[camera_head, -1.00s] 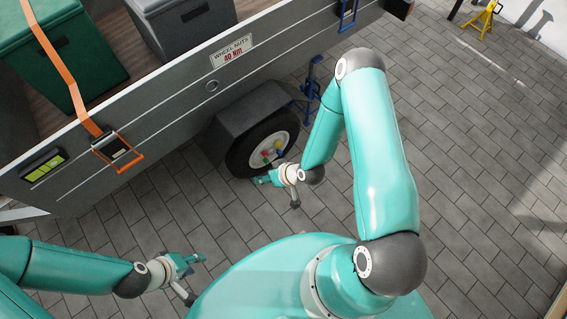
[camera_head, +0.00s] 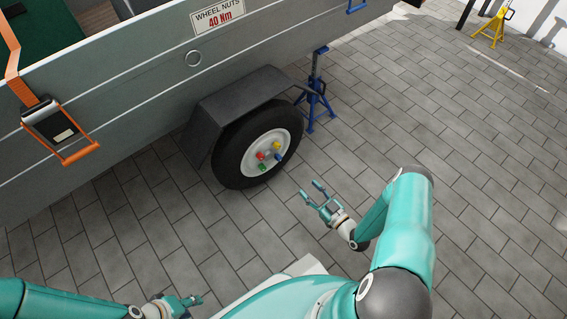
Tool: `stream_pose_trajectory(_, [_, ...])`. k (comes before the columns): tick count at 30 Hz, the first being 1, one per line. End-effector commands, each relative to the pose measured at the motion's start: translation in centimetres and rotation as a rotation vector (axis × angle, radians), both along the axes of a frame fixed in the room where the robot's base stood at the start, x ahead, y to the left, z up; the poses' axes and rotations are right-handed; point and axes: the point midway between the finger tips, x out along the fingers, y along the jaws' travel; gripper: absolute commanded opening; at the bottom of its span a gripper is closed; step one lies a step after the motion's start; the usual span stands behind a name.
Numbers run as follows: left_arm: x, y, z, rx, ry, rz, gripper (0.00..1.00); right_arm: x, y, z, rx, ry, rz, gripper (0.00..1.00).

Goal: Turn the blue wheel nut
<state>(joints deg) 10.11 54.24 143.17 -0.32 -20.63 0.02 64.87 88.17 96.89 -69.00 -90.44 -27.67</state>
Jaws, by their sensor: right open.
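The blue wheel nut (camera_head: 279,156) sits on the right side of the white hub of the trailer wheel (camera_head: 239,158). A yellow nut (camera_head: 277,143), a red nut (camera_head: 261,156) and a green nut (camera_head: 262,167) are on the same hub. My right gripper (camera_head: 310,190) is open and empty, below and right of the wheel, apart from the nuts. My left gripper (camera_head: 196,299) is low at the bottom edge, away from the wheel; its jaw opening is too small to read.
A dark fender (camera_head: 235,95) covers the wheel's top. A blue jack stand (camera_head: 318,100) stands right of the wheel. The grey trailer side (camera_head: 120,110) with an orange strap ratchet (camera_head: 75,152) fills the left. Paved floor (camera_head: 470,150) is clear on the right.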

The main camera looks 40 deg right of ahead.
Motion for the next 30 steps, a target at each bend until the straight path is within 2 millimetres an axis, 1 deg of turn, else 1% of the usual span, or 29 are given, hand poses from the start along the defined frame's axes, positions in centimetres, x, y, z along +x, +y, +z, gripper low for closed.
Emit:
stream_pose_trajectory(5, [0.0, 0.0, -1.0, 0.000, 0.000, 0.000, 0.40, 2.8, 0.3, -0.1, -0.002, -0.002, 0.006, 0.48])
stream_pose_trajectory(18, [0.0, 0.0, -4.2, 0.000, 0.000, 0.000, 0.40, 12.2, 1.1, -0.2, -0.002, -0.002, 0.007, 0.48])
stream_pose_trajectory(24, [0.0, 0.0, -5.2, 0.000, 0.000, 0.000, 0.40, 15.0, 1.3, -0.1, 0.000, 0.000, 0.005, 0.48])
stream_pose_trajectory(30, [0.0, 0.0, -5.4, 0.000, 0.000, 0.000, 0.40, 16.0, 1.4, 0.1, 0.002, 0.002, 0.003, 0.48])
